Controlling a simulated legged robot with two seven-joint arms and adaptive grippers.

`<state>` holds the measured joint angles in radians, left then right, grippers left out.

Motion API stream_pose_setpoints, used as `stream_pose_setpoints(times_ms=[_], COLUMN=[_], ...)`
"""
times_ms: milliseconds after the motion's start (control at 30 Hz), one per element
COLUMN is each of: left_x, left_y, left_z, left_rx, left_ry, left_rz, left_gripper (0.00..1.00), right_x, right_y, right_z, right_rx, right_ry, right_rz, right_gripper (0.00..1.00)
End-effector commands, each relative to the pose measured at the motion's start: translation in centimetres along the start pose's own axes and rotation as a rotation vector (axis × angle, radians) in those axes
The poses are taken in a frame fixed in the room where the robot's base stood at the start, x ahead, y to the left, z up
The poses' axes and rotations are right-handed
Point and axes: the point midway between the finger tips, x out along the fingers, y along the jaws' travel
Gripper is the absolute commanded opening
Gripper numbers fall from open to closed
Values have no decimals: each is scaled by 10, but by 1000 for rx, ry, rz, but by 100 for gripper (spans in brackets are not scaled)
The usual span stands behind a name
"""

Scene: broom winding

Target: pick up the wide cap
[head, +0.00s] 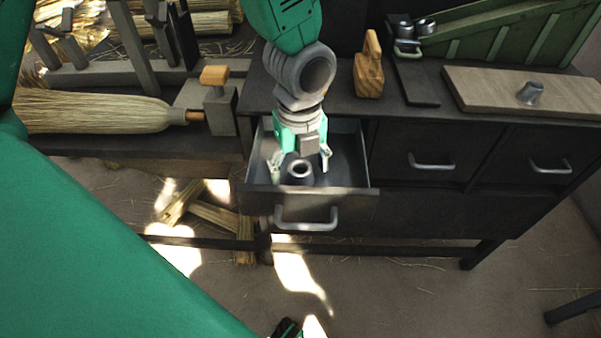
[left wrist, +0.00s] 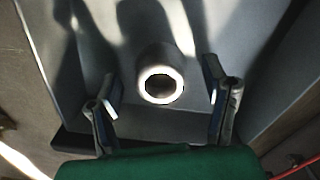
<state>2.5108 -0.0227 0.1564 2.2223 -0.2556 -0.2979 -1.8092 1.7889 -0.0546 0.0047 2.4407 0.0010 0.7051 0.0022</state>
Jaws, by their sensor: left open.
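The wide cap (head: 299,171) is a dark grey, hollow, tapered piece with a bright rim, standing upright in the open drawer (head: 352,187). In the left wrist view the cap (left wrist: 161,82) shows its round opening toward the camera. My left gripper (head: 300,168) reaches down into the drawer, with a finger on each side of the cap. The left gripper (left wrist: 165,108) is open, and gaps show between its fingers and the cap. My right gripper is not clearly seen.
Closed drawers with handles (head: 431,163) lie to the right. A wooden board (head: 490,92) with a small grey cap (head: 530,93) and a wooden block (head: 369,70) stand on the bench top. A broom head (head: 90,112) lies at the left. The drawer walls are close around my left gripper.

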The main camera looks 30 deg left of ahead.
Motion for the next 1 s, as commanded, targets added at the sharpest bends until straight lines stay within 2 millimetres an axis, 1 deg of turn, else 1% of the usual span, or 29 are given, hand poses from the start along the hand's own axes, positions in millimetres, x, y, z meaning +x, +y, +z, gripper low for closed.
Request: stream_pose_setpoints(times_ms=[67,100,167,200,267,300,467,567,667,900,1000], left_x=[-1,-1,-1,-1,-1,-1,-1,-5,-19,-70,-86], left_y=[0,0,0,0,0,0,0,0,-1,-1,-1], left_z=[0,0,0,0,0,0,0,0,0,0,1], left_rx=[0,0,0,0,0,0,0,0,0,0,-1], left_ry=[0,0,0,0,0,0,0,0,0,0,0], left_rz=[0,0,0,0,0,0,0,-1,-2,-4,-2], left_gripper=[68,54,33,28,28,26,26,26,26,26,26], right_x=[-1,-1,-1,-1,-1,-1,-1,-3,-9,-30,-36], right_y=[0,0,0,0,0,0,0,0,0,0,0], right_z=[0,0,0,0,0,0,0,0,-1,-2,-2], right_rx=[0,0,0,0,0,0,0,0,0,0,0], right_ry=[0,0,0,0,0,0,0,0,0,0,0], right_rz=[0,0,0,0,0,0,0,0,0,0,0], right_gripper=[0,0,0,0,0,0,0,0,0,0,0])
